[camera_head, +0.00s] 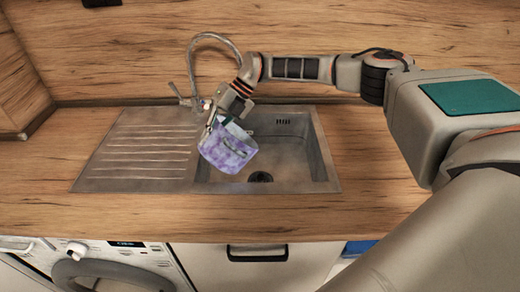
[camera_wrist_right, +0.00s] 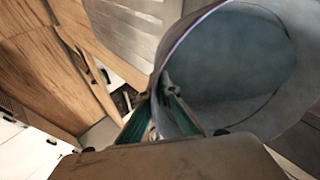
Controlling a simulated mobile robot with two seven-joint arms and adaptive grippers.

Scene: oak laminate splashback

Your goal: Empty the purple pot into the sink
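The purple pot (camera_head: 228,152), mottled purple and white, is held tilted above the left part of the sink basin (camera_head: 290,150). My right gripper (camera_head: 214,122) is shut on the pot's wall at the rim. In the right wrist view, the fingertips (camera_wrist_right: 164,92) pinch the rim, and the pot's grey-blue inside (camera_wrist_right: 225,60) faces the camera. I see no contents in the part of the inside that shows. The drain (camera_head: 260,177) is visible in the basin floor, to the right of the pot. My left gripper is not in view.
A curved tap (camera_head: 192,62) stands behind the pot, close to my right gripper. The ribbed drainboard (camera_head: 140,150) is left of the basin and bare. The wooden worktop (camera_head: 365,160) right of the sink is clear. A washing machine (camera_head: 95,262) stands below the counter.

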